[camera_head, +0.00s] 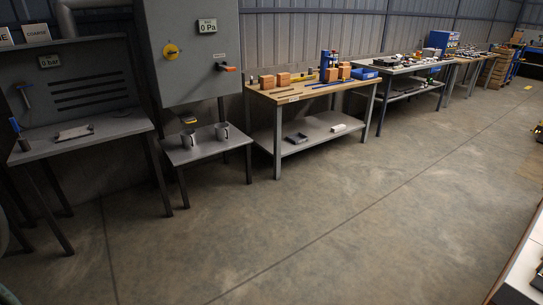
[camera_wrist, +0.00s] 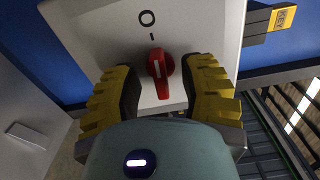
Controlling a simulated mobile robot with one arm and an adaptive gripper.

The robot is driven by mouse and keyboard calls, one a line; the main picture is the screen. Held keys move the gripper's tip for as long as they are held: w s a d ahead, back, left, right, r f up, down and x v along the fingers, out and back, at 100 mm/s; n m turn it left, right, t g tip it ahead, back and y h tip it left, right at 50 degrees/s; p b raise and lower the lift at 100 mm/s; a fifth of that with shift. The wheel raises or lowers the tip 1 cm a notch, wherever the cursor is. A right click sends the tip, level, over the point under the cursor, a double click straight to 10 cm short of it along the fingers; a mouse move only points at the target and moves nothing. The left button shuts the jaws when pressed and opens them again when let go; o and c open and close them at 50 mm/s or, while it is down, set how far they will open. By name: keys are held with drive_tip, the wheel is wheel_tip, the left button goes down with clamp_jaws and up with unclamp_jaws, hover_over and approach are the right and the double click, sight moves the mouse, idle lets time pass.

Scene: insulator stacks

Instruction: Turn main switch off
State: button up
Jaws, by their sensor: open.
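The main switch, a red rotary knob (camera_wrist: 160,70) with a white line, shows in the wrist view on a pale box face (camera_wrist: 105,30). Its grip stands nearly upright, with its upper end toward a short dash below a black "O" (camera_wrist: 147,18). My gripper (camera_wrist: 164,78) has its yellow-padded fingers apart, one on each side of the knob. The knob lies between them; whether a pad touches it I cannot tell. In the head view I make out neither this red knob nor my gripper.
A yellow "KEY" tag (camera_wrist: 285,17) is right of the box. In the head view, a grey cabinet (camera_head: 195,85) carries a yellow dial (camera_head: 171,51) and an orange lever (camera_head: 226,68). A wooden workbench (camera_head: 310,90) stands beside it. The concrete floor (camera_head: 300,220) is clear.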

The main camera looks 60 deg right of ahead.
drive_tip(key=shift+w+a, duration=0.15)
drive_tip(key=shift+a, duration=0.25)
clamp_jaws()
drive_tip(key=shift+d, duration=0.1)
idle(0.3)
